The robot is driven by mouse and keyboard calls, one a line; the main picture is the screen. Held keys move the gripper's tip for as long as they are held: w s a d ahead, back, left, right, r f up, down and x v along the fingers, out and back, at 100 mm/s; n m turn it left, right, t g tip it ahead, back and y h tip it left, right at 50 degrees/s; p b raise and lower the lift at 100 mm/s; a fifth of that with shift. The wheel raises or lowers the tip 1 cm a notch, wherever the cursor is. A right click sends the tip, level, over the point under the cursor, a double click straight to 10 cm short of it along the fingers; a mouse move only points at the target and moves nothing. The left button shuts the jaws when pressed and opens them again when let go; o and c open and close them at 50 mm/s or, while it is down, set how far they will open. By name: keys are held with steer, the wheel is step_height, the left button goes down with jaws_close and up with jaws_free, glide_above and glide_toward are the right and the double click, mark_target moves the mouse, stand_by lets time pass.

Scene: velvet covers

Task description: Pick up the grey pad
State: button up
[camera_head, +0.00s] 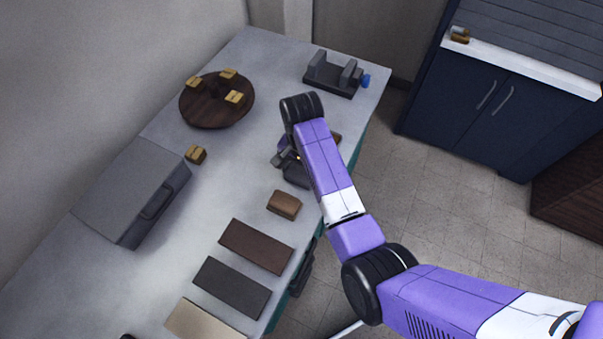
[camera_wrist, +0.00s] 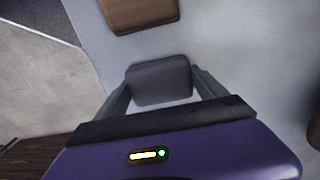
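The grey pad (camera_wrist: 160,82) is a small dark grey block with rounded corners. In the wrist view it lies between the two fingers of my gripper (camera_wrist: 163,84), one on each side. The fingers are spread wide and look open; any contact with the pad is hard to tell. In the head view, the pad (camera_head: 296,176) shows partly on the table near its right edge, with my gripper (camera_head: 288,164) low over it. My arm and gripper hide part of it there.
A brown pad (camera_head: 284,205) lies close by on the table (camera_head: 235,180). Brown, dark grey and beige mats (camera_head: 256,247) lie towards the front. A grey box (camera_head: 130,195), a round wooden tray (camera_head: 205,117) with small blocks and a dark grey fixture (camera_head: 328,80) stand elsewhere.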

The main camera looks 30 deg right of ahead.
steer(key=shift+c, duration=1.3)
step_height(320, 180, up, 9)
steer(key=shift+r, duration=0.15)
step_height(320, 180, up, 6)
steer(key=p, duration=0.5)
step_height(320, 180, up, 5)
glide_above(301, 172)
